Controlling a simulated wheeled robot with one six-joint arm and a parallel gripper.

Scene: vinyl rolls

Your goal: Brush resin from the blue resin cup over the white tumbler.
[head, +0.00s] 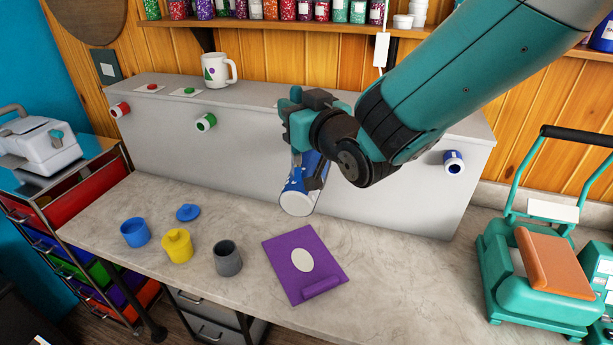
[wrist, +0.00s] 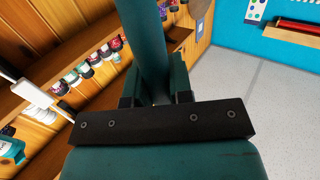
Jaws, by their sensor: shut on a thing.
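The blue resin cup (head: 135,233) stands open at the left of the worktop in the head view, with a blue lid (head: 188,212) beside it. My gripper (head: 308,172) is in front of the grey box, seen partly from behind its wrist.
A lidded yellow cup (head: 177,247), a grey cup (head: 228,259) and a purple board (head: 302,264) with a pale oval lie on the worktop. The grey box (head: 250,165) runs along the back, with a mug (head: 215,70) on top. A teal press (head: 540,280) stands at right.

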